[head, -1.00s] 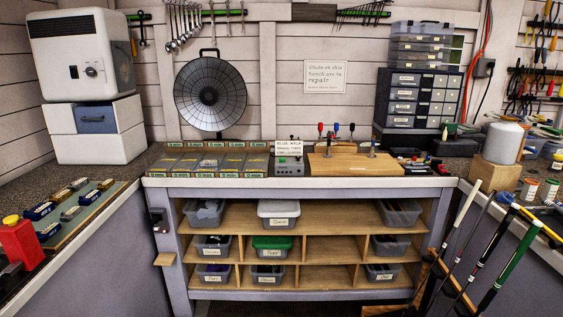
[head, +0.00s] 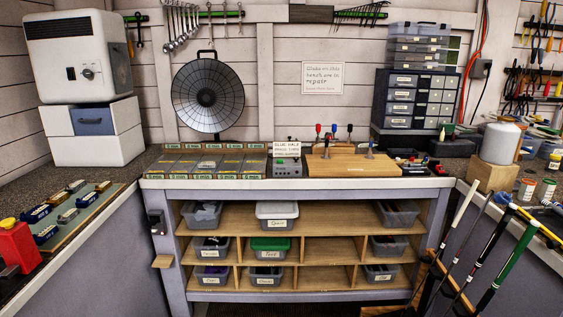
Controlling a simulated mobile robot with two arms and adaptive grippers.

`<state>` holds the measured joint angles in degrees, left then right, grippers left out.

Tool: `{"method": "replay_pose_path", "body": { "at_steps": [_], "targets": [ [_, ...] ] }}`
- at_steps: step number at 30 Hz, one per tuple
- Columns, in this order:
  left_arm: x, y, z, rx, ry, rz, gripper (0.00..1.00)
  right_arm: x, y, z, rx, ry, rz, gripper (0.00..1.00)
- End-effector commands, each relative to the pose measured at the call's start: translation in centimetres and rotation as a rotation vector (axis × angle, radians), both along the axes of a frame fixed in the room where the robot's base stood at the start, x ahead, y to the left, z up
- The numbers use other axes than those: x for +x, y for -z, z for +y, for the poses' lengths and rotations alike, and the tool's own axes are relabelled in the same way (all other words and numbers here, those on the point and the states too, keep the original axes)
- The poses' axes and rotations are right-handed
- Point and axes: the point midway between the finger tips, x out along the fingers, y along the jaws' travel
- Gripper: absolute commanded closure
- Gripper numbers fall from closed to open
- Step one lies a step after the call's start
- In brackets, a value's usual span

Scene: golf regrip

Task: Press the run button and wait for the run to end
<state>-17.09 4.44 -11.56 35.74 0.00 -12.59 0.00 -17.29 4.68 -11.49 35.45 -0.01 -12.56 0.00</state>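A small grey control box (head: 287,166) stands on the middle bench, with a small green spot and dark marks on its front. A printed white sign (head: 287,148) stands at its top. I cannot make out a labelled run button. At the back left, a white machine (head: 75,55) with a dark knob (head: 88,74) on its front sits on a white drawer unit (head: 92,135). Neither of my grippers is in view.
A wooden block (head: 352,167) with clamps stands right of the control box, and a row of labelled trays (head: 205,162) lies left of it. Golf clubs (head: 507,267) lean at the right. A red container (head: 18,245) stands at the left edge.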

Motion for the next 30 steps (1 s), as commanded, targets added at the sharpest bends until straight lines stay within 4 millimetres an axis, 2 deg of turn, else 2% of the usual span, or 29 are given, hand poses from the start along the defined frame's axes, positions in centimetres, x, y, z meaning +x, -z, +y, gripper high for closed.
{"method": "replay_pose_path", "body": {
  "at_steps": [8,15,18,30],
  "targets": [
    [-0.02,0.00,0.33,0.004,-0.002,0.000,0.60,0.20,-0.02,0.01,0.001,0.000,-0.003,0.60],
    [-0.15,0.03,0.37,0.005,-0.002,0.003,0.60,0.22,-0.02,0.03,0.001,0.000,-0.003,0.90],
    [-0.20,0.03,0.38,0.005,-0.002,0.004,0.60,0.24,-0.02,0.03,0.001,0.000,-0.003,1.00],
    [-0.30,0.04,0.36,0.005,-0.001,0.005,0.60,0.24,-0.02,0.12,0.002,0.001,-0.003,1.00]
  ]
}}
